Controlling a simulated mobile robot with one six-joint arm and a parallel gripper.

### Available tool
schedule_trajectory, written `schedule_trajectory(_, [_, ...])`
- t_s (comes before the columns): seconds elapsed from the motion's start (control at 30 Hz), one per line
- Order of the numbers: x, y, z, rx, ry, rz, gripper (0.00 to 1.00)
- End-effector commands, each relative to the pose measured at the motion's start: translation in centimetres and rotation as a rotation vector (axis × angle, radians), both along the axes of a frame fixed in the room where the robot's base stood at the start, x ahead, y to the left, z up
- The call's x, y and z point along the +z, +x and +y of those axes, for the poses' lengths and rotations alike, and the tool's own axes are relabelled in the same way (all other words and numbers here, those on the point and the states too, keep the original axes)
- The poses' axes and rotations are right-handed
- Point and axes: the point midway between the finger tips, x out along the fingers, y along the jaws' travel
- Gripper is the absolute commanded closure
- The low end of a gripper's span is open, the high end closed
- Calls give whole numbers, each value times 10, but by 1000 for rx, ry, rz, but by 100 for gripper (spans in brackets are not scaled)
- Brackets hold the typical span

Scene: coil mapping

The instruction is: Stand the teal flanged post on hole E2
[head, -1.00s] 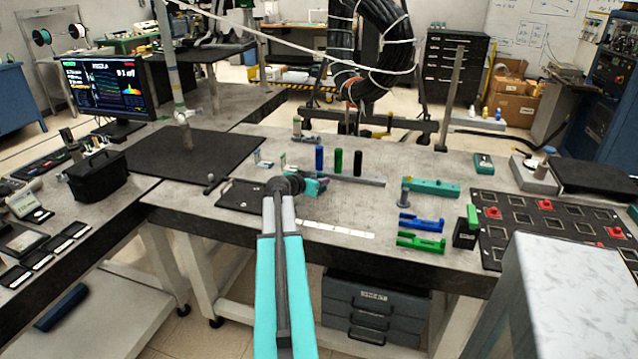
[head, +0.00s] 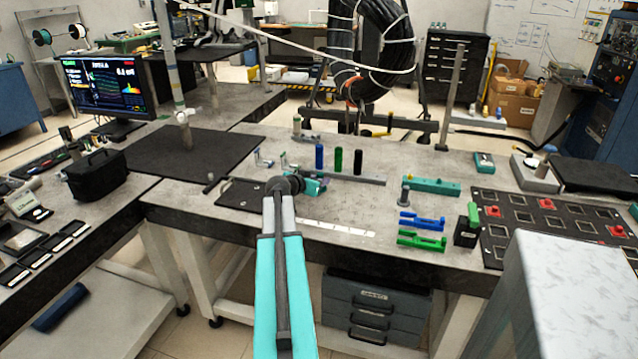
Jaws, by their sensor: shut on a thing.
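My gripper (head: 316,184) is low over the near-left part of the grey bench, beside a dark plate (head: 240,195). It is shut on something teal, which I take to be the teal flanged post. The wrist and jaws hide most of it, so its flange and tilt cannot be told. A dark board (head: 484,232) with rows of square openings and a few red pieces lies at the right of the bench. Its labels are too small to read, so I cannot tell which hole is E2, or whether it is on this board.
Blue (head: 320,157), green (head: 338,160) and black (head: 358,161) posts stand upright behind my gripper. A teal block (head: 431,186), a grey post (head: 405,196), and blue (head: 421,221) and green (head: 421,240) holders lie to the right. The bench between is mostly clear.

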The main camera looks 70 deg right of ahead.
Motion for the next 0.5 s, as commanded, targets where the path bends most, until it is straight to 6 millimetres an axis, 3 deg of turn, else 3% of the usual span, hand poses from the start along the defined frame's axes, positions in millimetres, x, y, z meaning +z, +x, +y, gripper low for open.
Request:
schedule_trajectory(0.47, [-2,0,0,0,0,0,100])
schedule_trajectory(0.5, [-2,0,0,0,0,0,76])
